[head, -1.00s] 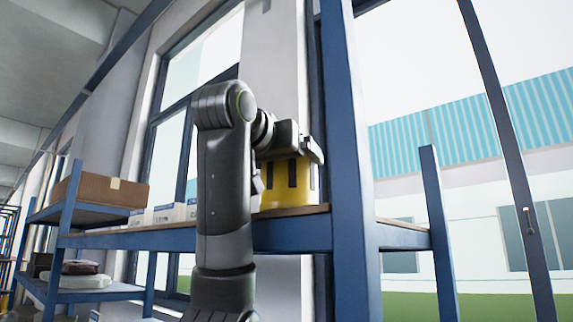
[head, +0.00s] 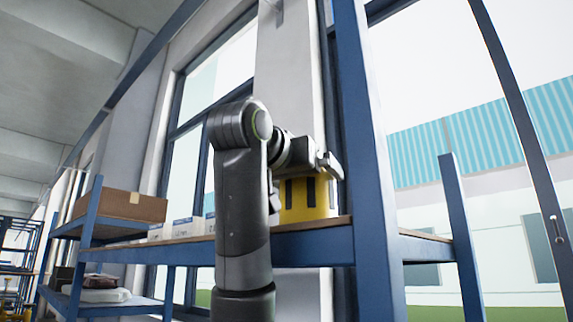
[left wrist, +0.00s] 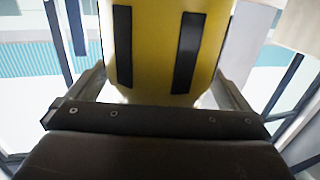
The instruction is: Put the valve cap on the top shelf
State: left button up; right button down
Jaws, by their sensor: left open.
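The valve cap (head: 306,204) appears to be the yellow cylinder with black stripes. It stands upright on the board of a blue-framed shelf (head: 312,250), close behind a blue post. My left gripper (head: 328,166) is at the upper part of the cap, with its arm rising in front of the shelf. In the left wrist view the cap (left wrist: 150,45) fills the space between the two fingers of the open gripper (left wrist: 163,82). Gaps seem to show beside the cap, but I cannot tell whether either finger touches it. My right gripper is out of view.
A thick blue post (head: 368,160) stands just right of the cap. White boxes (head: 182,229) sit on the board left of my arm. A cardboard box (head: 122,205) is on another shelf further left. Windows and a pale wall column are behind.

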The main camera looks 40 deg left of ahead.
pick_arm(q)
jog(key=s+d+b, duration=0.2)
jog(key=s+b, duration=0.6)
jog(key=s, duration=0.3)
jog(key=shift+s+r, duration=0.2)
jog(key=shift+r, duration=0.05)
jog(key=shift+w, duration=0.1)
